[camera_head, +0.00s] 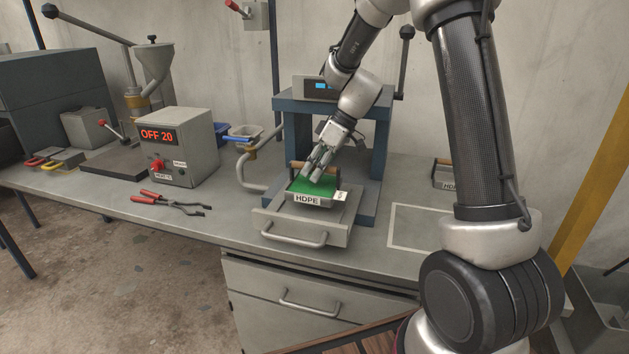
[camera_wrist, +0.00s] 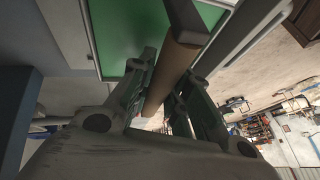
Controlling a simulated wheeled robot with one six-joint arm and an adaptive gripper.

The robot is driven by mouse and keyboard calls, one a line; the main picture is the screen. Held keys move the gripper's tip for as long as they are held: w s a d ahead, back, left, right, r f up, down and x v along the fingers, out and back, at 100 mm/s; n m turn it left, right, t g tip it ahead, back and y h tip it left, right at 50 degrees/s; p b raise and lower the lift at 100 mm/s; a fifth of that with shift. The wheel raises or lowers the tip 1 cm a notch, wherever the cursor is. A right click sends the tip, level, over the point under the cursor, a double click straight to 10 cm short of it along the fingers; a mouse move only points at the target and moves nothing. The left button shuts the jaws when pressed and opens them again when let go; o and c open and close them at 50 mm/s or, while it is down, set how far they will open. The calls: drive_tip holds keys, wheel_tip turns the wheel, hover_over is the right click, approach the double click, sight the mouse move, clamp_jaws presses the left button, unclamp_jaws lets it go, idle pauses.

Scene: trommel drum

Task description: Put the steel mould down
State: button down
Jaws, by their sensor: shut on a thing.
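The steel mould (camera_head: 308,199) is a shallow tray labelled HDPE with a green fill and a brown bar handle at its back. It sits at or just over the grey pull-out plate (camera_head: 290,228) of the blue press; I cannot tell whether it touches. My gripper (camera_head: 316,177) is shut on the mould's handle. In the wrist view the brown handle (camera_wrist: 172,75) lies between my fingers (camera_wrist: 160,95), with the green fill (camera_wrist: 150,35) beside it. My fingers hide part of the handle in the head view.
The blue press frame (camera_head: 368,175) stands around and behind the mould. A pale outlined square (camera_head: 408,228) on the bench is bare where visible. Red-handled tongs (camera_head: 170,202) and a control box (camera_head: 178,150) are to the left.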

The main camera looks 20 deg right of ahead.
sight(307, 191)
drive_tip(key=shift+f, duration=1.55)
drive_tip(key=c, duration=1.3)
unclamp_jaws()
drive_tip(key=shift+f, duration=0.1)
drive_tip(key=shift+c, duration=0.2)
drive_tip(key=v, duration=1.1)
drive_tip(key=s+d+r+m+h, duration=0.2)
drive_tip(key=s+r, duration=0.4)
drive_tip(key=s, duration=0.1)
drive_tip(key=s+d+r+m+t+h, duration=0.1)
drive_tip(key=s+d+m+t+h, duration=0.1)
drive_tip(key=s, duration=0.9)
drive_tip(key=s+d+r+m+t+h, duration=0.1)
drive_tip(key=s+d+m, duration=0.3)
drive_tip(key=s, duration=0.7)
drive_tip(key=shift+d+m+t+h, duration=0.2)
drive_tip(key=shift+m+t+h, duration=0.35)
drive_tip(key=shift+m, duration=0.65)
